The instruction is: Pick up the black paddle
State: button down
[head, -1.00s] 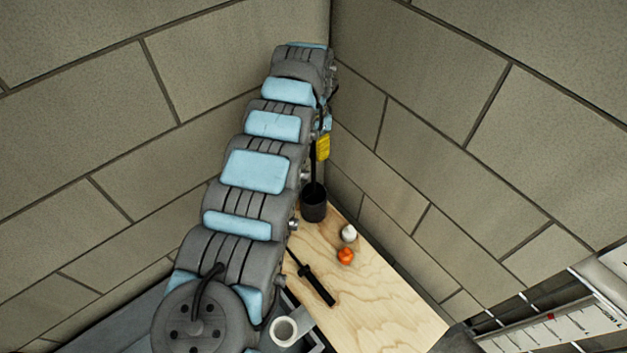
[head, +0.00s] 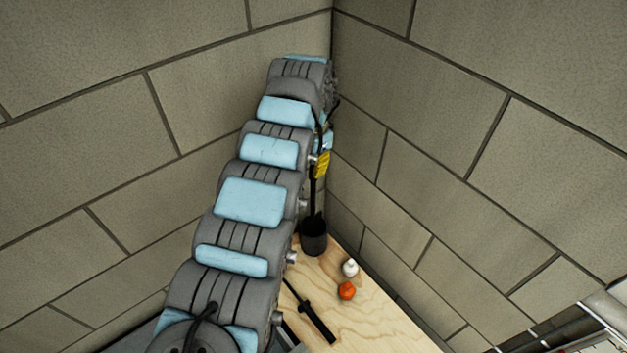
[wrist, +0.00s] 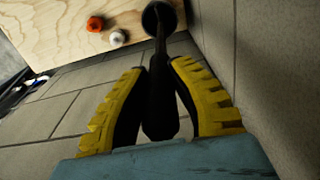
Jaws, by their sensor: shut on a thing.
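In the wrist view, my gripper's yellow fingers with black pads (wrist: 158,68) are shut on the paddle's thick black handle (wrist: 160,112).
A white round object (head: 350,268) and an orange one (head: 347,290) stand right of the cup on the wooden table (head: 375,325). A long black tool (head: 312,316) lies near the front. Block walls (head: 450,160) meet in a corner close behind the gripper.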

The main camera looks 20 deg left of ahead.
jog(key=r, duration=0.6)
jog(key=r+b, duration=0.1)
jog(key=r, duration=0.6)
jog(key=shift+d, duration=0.2)
notch_tip(320, 180, up, 10)
jog(key=p, duration=0.9)
jog(key=shift+a+r, duration=0.15)
